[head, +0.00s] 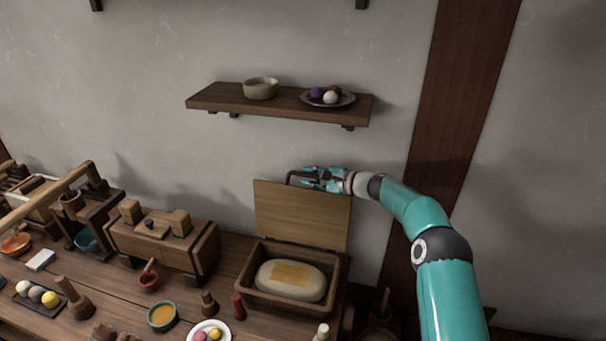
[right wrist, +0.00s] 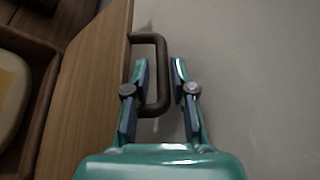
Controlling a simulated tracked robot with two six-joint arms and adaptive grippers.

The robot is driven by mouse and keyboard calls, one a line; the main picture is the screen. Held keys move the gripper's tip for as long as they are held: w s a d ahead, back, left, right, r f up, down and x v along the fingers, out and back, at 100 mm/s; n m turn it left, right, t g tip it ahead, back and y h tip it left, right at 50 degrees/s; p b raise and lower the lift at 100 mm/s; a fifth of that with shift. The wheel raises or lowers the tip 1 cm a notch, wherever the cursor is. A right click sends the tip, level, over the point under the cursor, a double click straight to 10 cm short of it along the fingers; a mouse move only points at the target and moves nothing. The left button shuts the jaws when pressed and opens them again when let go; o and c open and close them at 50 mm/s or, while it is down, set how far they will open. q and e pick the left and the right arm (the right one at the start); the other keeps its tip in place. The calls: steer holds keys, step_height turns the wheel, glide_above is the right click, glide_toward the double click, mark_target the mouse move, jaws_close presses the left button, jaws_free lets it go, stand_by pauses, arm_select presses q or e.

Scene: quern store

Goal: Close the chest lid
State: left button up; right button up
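The chest (head: 243,284) stands on the table with its lid (head: 300,215) open and upright, leaning near the wall. A pale loaf-like block (head: 290,280) with a tan patch lies inside. My right gripper (head: 305,176) is at the lid's top edge. In the right wrist view a dark handle (right wrist: 161,75) sticks out from the lid (right wrist: 90,85). The fingers of my right gripper (right wrist: 161,68) are apart, with the handle's bar between them and a gap to the right finger. My left gripper is not in view.
A wall shelf (head: 290,105) with a bowl (head: 261,88) and a plate of balls (head: 328,97) is above the lid. A wooden box (head: 160,240), small bottles (head: 238,306), a cup (head: 162,316) and a white plate (head: 209,331) stand left of and before the chest.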

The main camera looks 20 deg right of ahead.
steer(key=shift+w+a+f, duration=0.1)
steer(key=shift+w+a, duration=0.1)
steer(key=shift+a, duration=0.2)
steer(key=shift+c, duration=0.5)
steer(key=shift+a, duration=0.1)
jaws_close()
steer(key=shift+a, duration=0.1)
steer(key=shift+f, duration=0.1)
steer(key=shift+s, duration=0.1)
